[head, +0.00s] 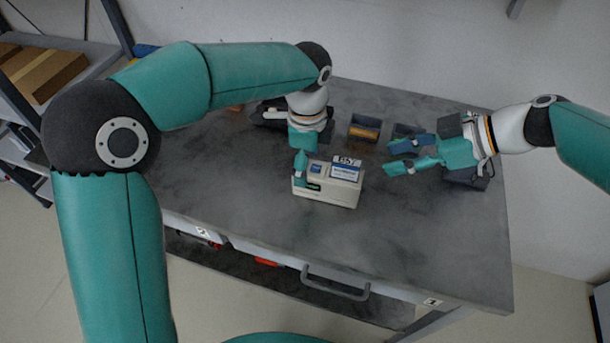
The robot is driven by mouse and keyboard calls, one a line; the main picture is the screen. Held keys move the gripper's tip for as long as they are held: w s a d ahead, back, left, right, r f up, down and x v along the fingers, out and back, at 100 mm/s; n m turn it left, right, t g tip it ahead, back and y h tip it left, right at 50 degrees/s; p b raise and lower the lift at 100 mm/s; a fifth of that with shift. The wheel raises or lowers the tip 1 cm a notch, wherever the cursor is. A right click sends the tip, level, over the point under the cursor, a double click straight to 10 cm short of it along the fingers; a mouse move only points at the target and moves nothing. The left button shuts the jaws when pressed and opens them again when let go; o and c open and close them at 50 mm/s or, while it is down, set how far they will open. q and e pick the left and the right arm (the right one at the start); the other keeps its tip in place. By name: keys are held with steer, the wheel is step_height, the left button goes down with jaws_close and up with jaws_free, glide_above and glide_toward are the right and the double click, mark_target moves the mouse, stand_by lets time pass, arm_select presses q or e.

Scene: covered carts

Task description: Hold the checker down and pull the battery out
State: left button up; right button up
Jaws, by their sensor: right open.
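The checker (329,192), a pale box with a small green display on its front left, sits on the grey tabletop in the head view. A blue-and-white piece (346,171) with a white tag is at its top right; it looks like the battery, and I cannot tell how deep it sits. My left gripper (301,180) points down at the checker's left end and appears to touch it; its finger gap is hidden. My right gripper (388,158) is open and empty, right of the checker, with its fingers pointing left towards the battery and apart from it.
Dark objects lie behind my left gripper and under my right one. The table (400,235) is clear in front. A shelf with cardboard boxes (45,72) is at left.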

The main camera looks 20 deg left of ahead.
arm_select(q)
steer(key=shift+f, duration=2.7)
steer(key=shift+c, duration=0.3)
